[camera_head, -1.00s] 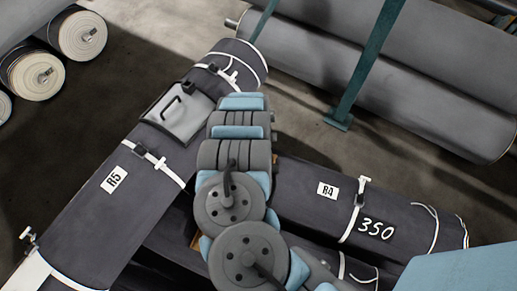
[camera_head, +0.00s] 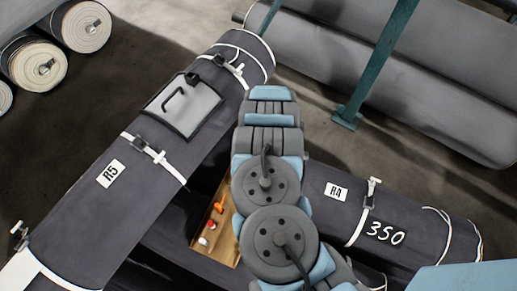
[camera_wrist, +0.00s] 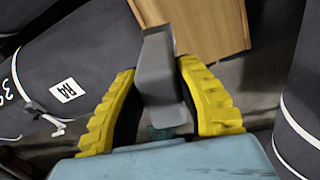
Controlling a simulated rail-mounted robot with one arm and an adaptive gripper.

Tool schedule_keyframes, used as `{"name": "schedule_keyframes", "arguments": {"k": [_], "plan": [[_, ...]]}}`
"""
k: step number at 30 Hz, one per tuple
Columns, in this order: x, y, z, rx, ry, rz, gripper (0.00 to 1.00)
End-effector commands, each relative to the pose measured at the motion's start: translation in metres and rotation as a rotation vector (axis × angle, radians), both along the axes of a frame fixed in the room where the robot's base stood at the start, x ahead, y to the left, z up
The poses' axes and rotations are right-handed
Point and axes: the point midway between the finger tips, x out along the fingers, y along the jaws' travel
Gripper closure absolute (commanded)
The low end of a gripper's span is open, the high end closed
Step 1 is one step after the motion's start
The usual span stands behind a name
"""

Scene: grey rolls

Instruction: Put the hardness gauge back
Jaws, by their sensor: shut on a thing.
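In the wrist view, my gripper (camera_wrist: 160,70) has two yellow ridged fingers shut on a grey block-like thing, which I take for the hardness gauge (camera_wrist: 157,85). The gauge stands out past the fingertips toward a wooden tray or board (camera_wrist: 205,25) at the top of the picture. I cannot tell whether they touch. In the head view my arm hides the gripper and the gauge. The wooden tray shows there too (camera_head: 229,250), just left of my arm, with small orange, red and white items (camera_head: 211,224) on it.
Dark roll R5 (camera_head: 90,215) lies at the left with a grey case-like plate (camera_head: 182,106) on top. Dark roll R4 (camera_head: 325,215) lies at the right. White straps with clamps cross both. A green post (camera_head: 372,70) and large grey rolls (camera_head: 440,80) stand behind.

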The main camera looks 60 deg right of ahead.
Motion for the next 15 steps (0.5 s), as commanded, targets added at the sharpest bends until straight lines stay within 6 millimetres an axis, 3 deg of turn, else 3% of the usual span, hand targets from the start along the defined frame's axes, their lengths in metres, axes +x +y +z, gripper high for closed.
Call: {"name": "schedule_keyframes", "arguments": {"k": [15], "plan": [[0.033,-0.029,-0.030,-0.003,-0.001,0.001,0.99]]}}
